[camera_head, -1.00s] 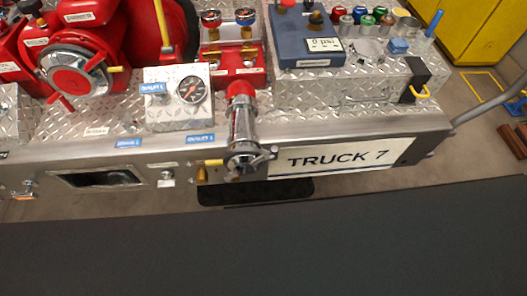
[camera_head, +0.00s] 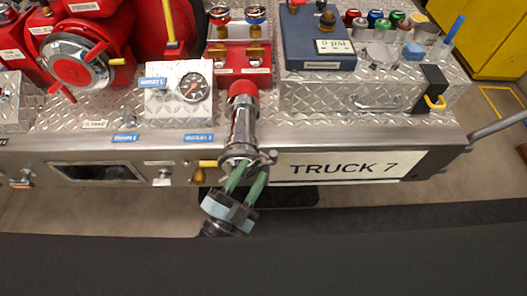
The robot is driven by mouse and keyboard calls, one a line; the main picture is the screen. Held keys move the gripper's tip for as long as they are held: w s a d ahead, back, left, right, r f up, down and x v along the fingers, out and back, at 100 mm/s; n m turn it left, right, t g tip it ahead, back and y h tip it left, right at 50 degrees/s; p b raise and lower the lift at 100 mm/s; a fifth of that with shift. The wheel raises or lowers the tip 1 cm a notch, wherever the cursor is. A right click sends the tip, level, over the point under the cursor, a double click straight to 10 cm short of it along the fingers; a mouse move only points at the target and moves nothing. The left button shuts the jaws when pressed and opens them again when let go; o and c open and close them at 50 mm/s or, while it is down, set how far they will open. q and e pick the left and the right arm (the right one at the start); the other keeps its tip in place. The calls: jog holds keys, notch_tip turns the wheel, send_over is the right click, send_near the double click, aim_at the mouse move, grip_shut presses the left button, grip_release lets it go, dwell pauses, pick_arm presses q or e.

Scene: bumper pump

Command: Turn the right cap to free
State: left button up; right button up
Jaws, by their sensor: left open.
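A chrome outlet (camera_head: 241,120) with a red collar (camera_head: 241,89) points down toward the bumper's front edge. At its lower end is a chrome cap (camera_head: 237,152) with a small lug on the right. My left gripper (camera_head: 249,178) has green fingers and comes up from below. Its fingers are apart, with their tips at the lower end of the cap. I cannot tell whether they touch it. The fingers hide part of the cap's lower end. My right gripper is not in view.
A "TRUCK 7" plate (camera_head: 343,167) is right of the cap, and a brass fitting with a yellow handle (camera_head: 207,164) is close left. A gauge box (camera_head: 179,94) and a red valve block (camera_head: 238,50) stand behind. A dark surface (camera_head: 380,255) fills the foreground.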

pick_arm(q)
jog(key=x, duration=0.6)
jog(key=shift+p, duration=0.3)
jog(key=shift+d, duration=0.1)
grip_shut()
